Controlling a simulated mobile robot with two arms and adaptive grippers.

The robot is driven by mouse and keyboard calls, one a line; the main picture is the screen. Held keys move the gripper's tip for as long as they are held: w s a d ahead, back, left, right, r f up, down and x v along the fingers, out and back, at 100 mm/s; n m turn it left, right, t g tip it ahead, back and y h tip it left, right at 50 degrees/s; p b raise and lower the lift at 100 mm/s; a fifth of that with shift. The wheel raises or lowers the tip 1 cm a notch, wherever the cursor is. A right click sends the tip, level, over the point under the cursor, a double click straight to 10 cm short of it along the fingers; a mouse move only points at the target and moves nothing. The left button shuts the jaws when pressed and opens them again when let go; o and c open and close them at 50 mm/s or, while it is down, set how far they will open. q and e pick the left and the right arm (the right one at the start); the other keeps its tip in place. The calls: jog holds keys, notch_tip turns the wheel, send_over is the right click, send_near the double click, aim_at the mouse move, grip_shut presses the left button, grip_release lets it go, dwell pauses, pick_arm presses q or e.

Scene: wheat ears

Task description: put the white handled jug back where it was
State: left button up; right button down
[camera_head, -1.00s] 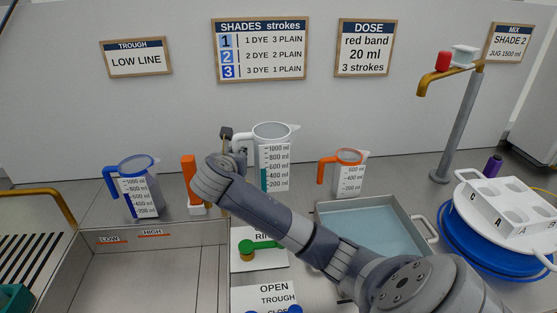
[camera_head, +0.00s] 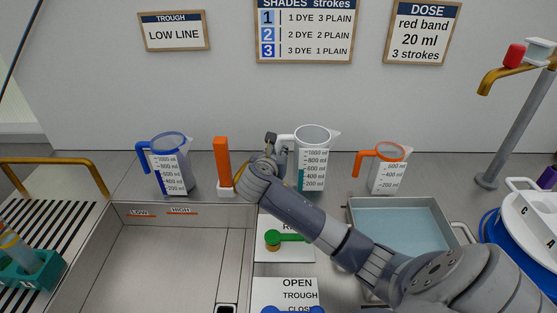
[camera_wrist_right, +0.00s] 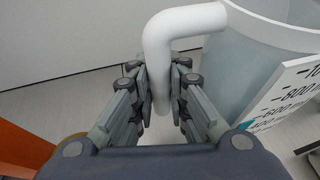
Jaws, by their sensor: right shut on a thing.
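The white-handled jug (camera_head: 317,165) stands upright at the back of the counter, between the blue-handled jug (camera_head: 171,165) and the orange-handled jug (camera_head: 388,170). Its scale faces me, and blue-green shows beside the scale. My right gripper (camera_head: 270,150) is at the jug's left side. In the right wrist view the fingers (camera_wrist_right: 162,100) are shut around the white handle (camera_wrist_right: 185,25), with the jug's wall (camera_wrist_right: 240,65) to the right. My forearm partly covers the area by the jug's base, so I cannot tell whether it touches the counter. My left gripper is out of view.
An orange upright handle (camera_head: 222,160) on a white base stands just left of my right gripper. A steel trough (camera_head: 110,235) lies in front at left, a water-filled tray (camera_head: 405,235) at right. A green-handled valve (camera_head: 285,237) lies below my forearm.

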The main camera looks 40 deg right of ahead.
jog(key=shift+f, duration=0.9)
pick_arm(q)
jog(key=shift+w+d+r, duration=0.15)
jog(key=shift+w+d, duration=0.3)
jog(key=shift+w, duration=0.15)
pick_arm(e)
jog(key=shift+f, duration=0.15)
jog(key=c, duration=1.6)
grip_release()
jog(key=shift+f, duration=0.1)
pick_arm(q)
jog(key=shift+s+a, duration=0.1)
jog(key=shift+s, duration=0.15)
pick_arm(e)
jog(key=shift+o, duration=0.2)
